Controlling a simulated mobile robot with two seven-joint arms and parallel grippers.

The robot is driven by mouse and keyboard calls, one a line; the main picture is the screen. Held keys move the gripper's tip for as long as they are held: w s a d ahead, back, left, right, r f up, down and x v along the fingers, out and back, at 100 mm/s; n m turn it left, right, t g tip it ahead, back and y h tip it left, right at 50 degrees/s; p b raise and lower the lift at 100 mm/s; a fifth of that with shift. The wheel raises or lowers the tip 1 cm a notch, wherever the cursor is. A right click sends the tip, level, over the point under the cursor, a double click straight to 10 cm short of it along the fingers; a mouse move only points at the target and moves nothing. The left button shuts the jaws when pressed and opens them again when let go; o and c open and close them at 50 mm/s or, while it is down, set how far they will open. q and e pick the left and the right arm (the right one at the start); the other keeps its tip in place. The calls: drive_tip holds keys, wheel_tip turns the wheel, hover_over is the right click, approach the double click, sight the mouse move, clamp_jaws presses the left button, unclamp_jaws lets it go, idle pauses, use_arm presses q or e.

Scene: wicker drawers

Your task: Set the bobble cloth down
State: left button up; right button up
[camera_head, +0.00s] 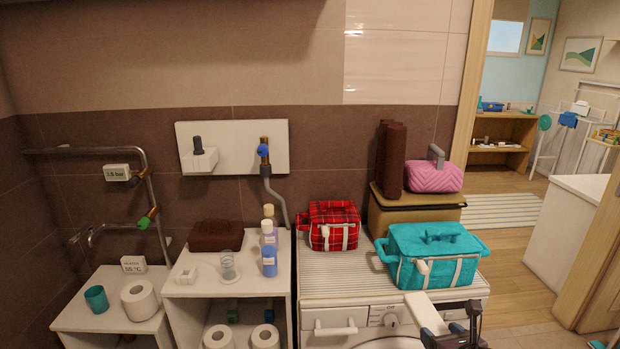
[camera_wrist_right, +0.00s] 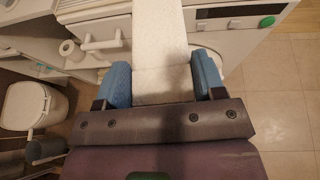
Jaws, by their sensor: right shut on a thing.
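The bobble cloth (camera_head: 422,308) looks like a flat white strip in front of the washing machine. It also shows in the right wrist view (camera_wrist_right: 160,45), pale and textured, running up from between the blue fingertips. My right gripper (camera_wrist_right: 165,85) is shut on its near end. In the head view the right gripper (camera_head: 447,335) is at the bottom edge, below the teal bag. I cannot tell whether the cloth's far end touches the machine. My left gripper is not in view.
The washing machine top (camera_head: 345,286) holds a red plaid bag (camera_head: 333,226), a teal bag (camera_head: 437,255) and a tan case (camera_head: 408,220). Its front left top is bare. A white shelf (camera_head: 215,291) to the left holds bottles and a brown bag (camera_head: 216,236). Floor shows at right.

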drive_tip(key=s+a+r+m+h, duration=0.1)
drive_tip(key=s+a+r, duration=0.7)
drive_tip(key=r, duration=0.2)
drive_tip(key=shift+s+r+m+h, duration=0.15)
drive_tip(key=shift+r+m+h, duration=0.15)
drive_tip(key=shift+a, duration=0.15)
drive_tip(key=shift+a, duration=0.15)
